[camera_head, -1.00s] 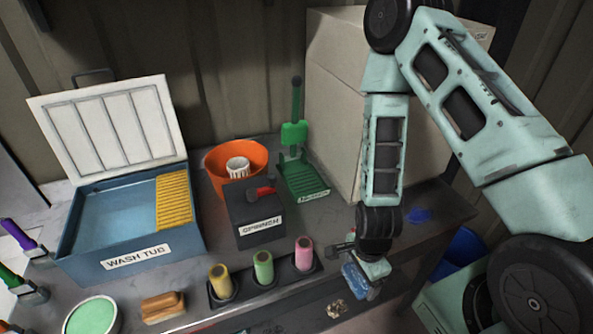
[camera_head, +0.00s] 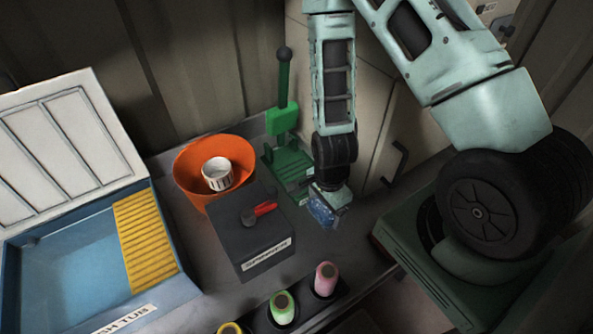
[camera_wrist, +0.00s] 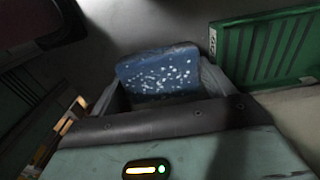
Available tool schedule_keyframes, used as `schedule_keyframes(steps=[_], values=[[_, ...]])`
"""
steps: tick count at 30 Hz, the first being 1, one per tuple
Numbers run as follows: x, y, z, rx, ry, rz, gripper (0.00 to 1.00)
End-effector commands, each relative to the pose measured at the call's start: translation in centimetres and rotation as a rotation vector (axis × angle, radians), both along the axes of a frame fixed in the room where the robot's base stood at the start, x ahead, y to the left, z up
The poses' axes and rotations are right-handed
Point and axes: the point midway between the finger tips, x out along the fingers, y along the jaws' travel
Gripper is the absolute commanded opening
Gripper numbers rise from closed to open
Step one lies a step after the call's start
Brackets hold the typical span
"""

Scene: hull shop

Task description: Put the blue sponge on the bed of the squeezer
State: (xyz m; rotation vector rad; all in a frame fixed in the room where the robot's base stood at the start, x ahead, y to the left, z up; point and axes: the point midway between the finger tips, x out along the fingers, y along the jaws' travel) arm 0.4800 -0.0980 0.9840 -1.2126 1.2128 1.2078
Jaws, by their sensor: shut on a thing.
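The blue sponge (camera_head: 321,211) is held in my gripper (camera_head: 326,203), which is shut on it. In the wrist view the sponge (camera_wrist: 158,76) shows as a blue block with pale specks between the fingers. The green squeezer (camera_head: 285,118) stands at the back of the bench, with a tall lever ending in a dark knob. Its ribbed green bed (camera_head: 290,163) is left of and behind my gripper and is partly hidden by my arm. In the wrist view the ribbed bed (camera_wrist: 268,48) lies to the right of the sponge, apart from it.
Left of the squeezer stand an orange bucket (camera_head: 186,176) with a white cup in it and a dark spinner box (camera_head: 262,234) with a red handle. A blue wash tub (camera_head: 60,270) is farther left. Pink and green rolls (camera_head: 326,279) stand in front. A pale cabinet is behind my arm.

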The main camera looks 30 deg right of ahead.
Motion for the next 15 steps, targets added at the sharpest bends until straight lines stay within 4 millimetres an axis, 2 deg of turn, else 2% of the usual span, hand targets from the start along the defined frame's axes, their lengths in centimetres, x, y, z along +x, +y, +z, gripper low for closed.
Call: schedule_keyframes(steps=[1,15], values=[[0.5,-0.1,-0.9,-0.002,-0.006,0.003,0.63],[2.1,-0.3,-0.6,0.003,-0.005,-0.003,0.63]])
